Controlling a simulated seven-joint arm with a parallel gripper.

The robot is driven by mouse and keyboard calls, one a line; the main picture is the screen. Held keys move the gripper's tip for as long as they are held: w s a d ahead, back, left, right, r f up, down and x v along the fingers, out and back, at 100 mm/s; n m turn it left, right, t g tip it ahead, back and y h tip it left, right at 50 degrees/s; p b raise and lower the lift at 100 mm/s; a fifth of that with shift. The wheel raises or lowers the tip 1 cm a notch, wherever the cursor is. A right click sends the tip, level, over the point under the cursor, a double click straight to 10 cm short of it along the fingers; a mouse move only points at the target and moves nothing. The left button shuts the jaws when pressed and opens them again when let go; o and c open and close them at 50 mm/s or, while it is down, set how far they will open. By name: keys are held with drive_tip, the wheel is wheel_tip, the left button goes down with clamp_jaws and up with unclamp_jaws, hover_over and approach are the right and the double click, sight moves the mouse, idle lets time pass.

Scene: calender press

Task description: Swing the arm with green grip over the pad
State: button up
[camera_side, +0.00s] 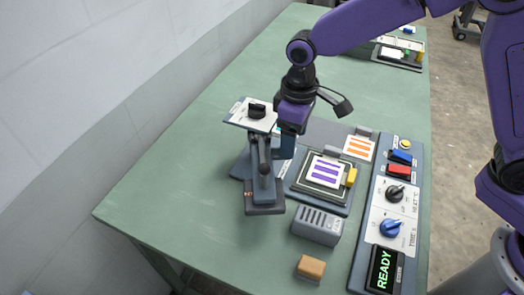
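The press (263,187) stands near the middle of the table, with a blue-grey base, a dark lever and a raised plate with a white top (247,113) and black knob. The plate is off to the left of the pad (308,192), not over it. A white sheet with purple stripes (325,171) lies on the pad, and a yellow tab (351,177) sits at its right edge. I cannot make out a green grip. My gripper (291,131) points down just right of the plate, overlapping the press in this view. Its fingertips and any contact are unclear.
A control panel (380,234) with knobs, switches and a READY display stands right of the pad. An orange-striped card (359,147) lies behind the pad. A grey slotted block (317,225) and a tan block (311,268) are in front. The table's left side is clear, beside a wall.

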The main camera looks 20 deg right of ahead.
drive_tip(key=shift+w+d, duration=0.3)
drive_tip(key=shift+d, duration=0.2)
drive_tip(key=shift+w+d, duration=0.35)
drive_tip(key=shift+d, duration=0.15)
drive_tip(key=shift+w+d, duration=0.4)
drive_tip(key=shift+d, duration=0.05)
idle(0.3)
drive_tip(key=shift+w+d, duration=0.35)
drive_tip(key=shift+w, duration=0.15)
drive_tip(key=shift+w+d, duration=0.1)
